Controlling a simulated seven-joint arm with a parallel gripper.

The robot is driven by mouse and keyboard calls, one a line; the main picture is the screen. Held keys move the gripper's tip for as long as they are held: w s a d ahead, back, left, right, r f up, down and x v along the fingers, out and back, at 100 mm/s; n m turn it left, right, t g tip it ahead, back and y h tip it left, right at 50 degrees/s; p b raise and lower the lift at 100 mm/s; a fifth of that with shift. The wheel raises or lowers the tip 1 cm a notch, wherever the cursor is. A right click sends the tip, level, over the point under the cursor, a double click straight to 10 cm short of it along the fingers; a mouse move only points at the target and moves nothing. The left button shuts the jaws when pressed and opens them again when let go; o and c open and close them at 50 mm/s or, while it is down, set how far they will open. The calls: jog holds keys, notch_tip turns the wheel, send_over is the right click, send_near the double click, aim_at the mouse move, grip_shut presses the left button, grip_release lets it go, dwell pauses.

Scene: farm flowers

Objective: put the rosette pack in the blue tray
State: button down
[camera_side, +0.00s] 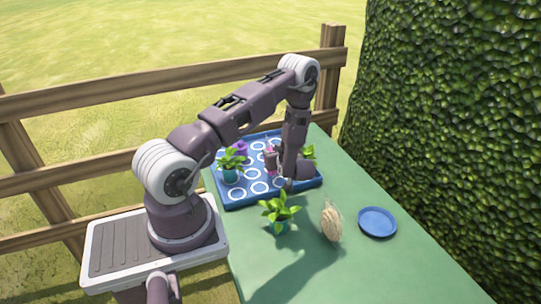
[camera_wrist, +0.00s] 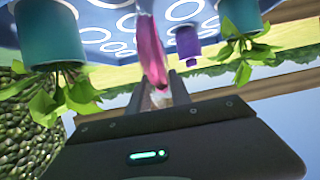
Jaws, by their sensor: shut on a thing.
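The blue tray (camera_side: 233,197) with white rings lies on the green table, and it fills the top of the upside-down wrist view (camera_wrist: 105,28). My gripper (camera_side: 273,160) is over the tray. Its fingers (camera_wrist: 160,95) are shut on a narrow pink thing (camera_wrist: 151,55), seemingly the rosette pack. The pink thing points from the fingers toward the tray; I cannot tell whether it touches it. The side view shows only small bits of pink beside my gripper.
On the tray stand a teal potted plant (camera_side: 230,174), a purple pot (camera_wrist: 188,43) and another potted plant (camera_wrist: 50,38). In front are a potted plant (camera_side: 280,211), a round tan thing (camera_side: 331,223) and a blue saucer (camera_side: 377,222). A fence (camera_side: 75,102) runs behind.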

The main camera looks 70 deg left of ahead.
jog(key=shift+f, duration=0.35)
jog(key=c, duration=1.2)
grip_release()
jog(key=shift+f, duration=0.1)
jog(key=shift+o, duration=0.2)
